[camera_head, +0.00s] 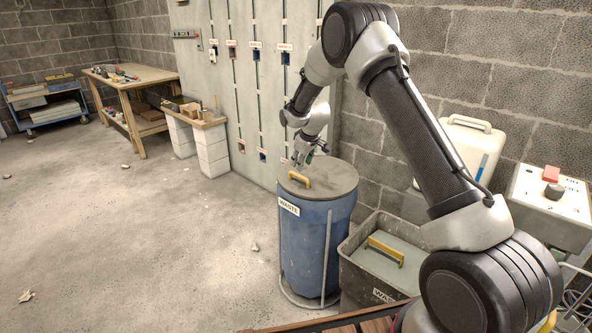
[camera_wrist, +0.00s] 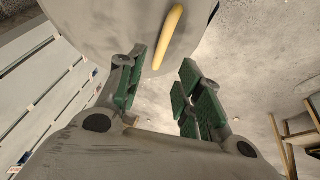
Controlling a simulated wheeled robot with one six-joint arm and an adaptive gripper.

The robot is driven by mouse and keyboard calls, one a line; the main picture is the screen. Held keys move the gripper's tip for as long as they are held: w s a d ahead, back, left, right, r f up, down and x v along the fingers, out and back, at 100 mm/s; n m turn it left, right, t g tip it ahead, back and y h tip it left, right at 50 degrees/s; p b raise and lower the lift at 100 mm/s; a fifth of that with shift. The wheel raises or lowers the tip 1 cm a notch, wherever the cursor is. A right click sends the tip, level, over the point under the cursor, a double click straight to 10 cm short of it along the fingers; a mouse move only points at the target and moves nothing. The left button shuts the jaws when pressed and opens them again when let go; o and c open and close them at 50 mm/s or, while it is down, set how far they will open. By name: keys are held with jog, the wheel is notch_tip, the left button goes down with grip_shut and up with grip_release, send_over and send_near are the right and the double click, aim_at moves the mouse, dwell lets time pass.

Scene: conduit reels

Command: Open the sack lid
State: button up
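A blue waste sack (camera_head: 303,240) with a "WASTE" label hangs in a metal frame. Its round grey lid (camera_head: 335,178) lies flat on top and is shut. A yellow handle (camera_head: 298,179) stands on the lid, towards its left side in the head view. My gripper (camera_head: 298,163) is just above the lid, close to the handle. In the wrist view my gripper (camera_wrist: 160,92) is open, with its green pads apart. The yellow handle (camera_wrist: 168,38) shows beyond the gap between the fingertips, against the grey lid (camera_wrist: 110,18). I see no contact between the pads and the handle.
A grey bin (camera_head: 352,275) with a yellow-handled lid (camera_head: 412,262) stands right of the sack. A control box (camera_head: 552,200) and a white canister (camera_head: 470,150) are further right. A panelled wall (camera_head: 262,80) is behind. The floor (camera_head: 130,240) at left is mostly clear.

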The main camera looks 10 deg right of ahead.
aim_at(299, 175)
jog(key=x, duration=0.7)
jog(key=shift+f, duration=0.25)
grip_shut()
